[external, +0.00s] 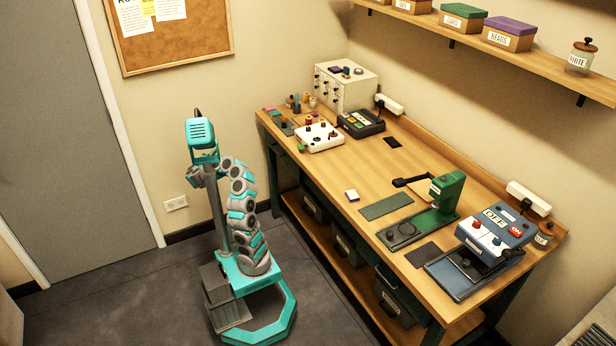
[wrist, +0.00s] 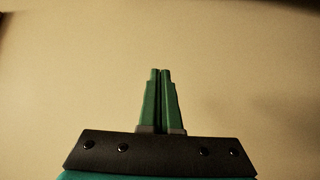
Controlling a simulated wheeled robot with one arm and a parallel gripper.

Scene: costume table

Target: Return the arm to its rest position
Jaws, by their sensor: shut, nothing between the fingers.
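My gripper (wrist: 160,72) shows in the wrist view with its two green fingers together, pointing up in the picture. Nothing is held between them. Behind the fingers is only a plain beige surface that looks like the wall. In the external view my arm (external: 243,215) is folded up close to my column, above my teal base. It stands to the left of the workbench (external: 355,235) and apart from it. I cannot clearly make out the fingers in the external view.
The bench carries a green hand press (external: 447,192), a blue machine (external: 490,240), a white box with knobs (external: 318,137) and a drawer cabinet (external: 345,85). A shelf (external: 535,68) with boxes hangs above. The floor (external: 120,285) left of my base is clear, towards a grey door (external: 70,120).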

